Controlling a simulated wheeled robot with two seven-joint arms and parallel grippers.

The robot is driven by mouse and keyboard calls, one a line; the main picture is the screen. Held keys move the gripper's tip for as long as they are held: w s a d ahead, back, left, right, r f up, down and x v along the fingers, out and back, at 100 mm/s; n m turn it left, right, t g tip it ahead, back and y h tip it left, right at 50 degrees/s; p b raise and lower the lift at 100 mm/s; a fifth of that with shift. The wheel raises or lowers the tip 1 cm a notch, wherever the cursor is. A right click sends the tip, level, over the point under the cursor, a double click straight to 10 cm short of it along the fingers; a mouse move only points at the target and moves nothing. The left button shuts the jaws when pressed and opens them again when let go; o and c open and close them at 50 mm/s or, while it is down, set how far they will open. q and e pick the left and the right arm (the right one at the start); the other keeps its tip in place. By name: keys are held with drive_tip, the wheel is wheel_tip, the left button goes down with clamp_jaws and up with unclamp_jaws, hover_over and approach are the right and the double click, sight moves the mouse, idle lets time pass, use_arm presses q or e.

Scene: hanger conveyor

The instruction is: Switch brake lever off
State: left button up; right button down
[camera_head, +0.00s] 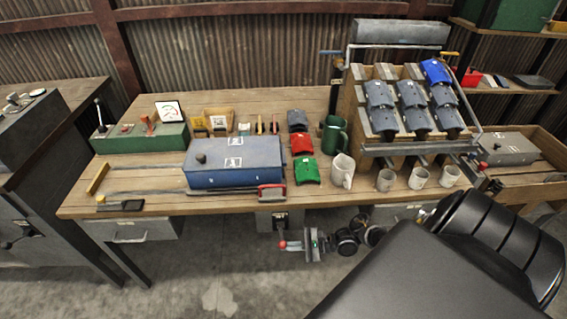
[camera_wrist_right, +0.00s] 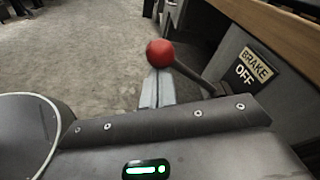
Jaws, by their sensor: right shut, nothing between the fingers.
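The brake lever has a red ball knob (camera_wrist_right: 160,53) on a dark shaft (camera_wrist_right: 187,72) in the right wrist view. The shaft slants from the knob down to the right. Beside it a plate (camera_wrist_right: 252,68) reads BRAKE OFF. In the head view the lever's grey box (camera_head: 280,218) hangs under the table's front edge, with the red knob (camera_head: 282,244) below it. My right gripper (camera_wrist_right: 157,84) is shut and empty, its fingers right at the knob, which hides their tips. I cannot tell whether they touch. The gripper also shows in the head view (camera_head: 295,244). My left gripper is out of view.
The wooden table edge (camera_head: 230,206) runs just above the lever. A drawer (camera_head: 130,231) hangs under the table at the left. On the table stand a blue box (camera_head: 233,163), a green switch box (camera_head: 140,138) and several mugs. The floor in front is clear.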

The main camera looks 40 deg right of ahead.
drive_tip(key=shift+r, duration=0.3)
drive_tip(key=shift+w, duration=0.1)
idle(0.3)
wheel_tip(320, 180, down, 5)
drive_tip(key=b, duration=0.4)
drive_tip(key=r+v, duration=0.1)
drive_tip(key=v, duration=0.8)
drive_tip(key=shift+w+d, duration=0.15)
drive_tip(key=shift+d, duration=0.3)
drive_tip(key=shift+r, duration=0.15)
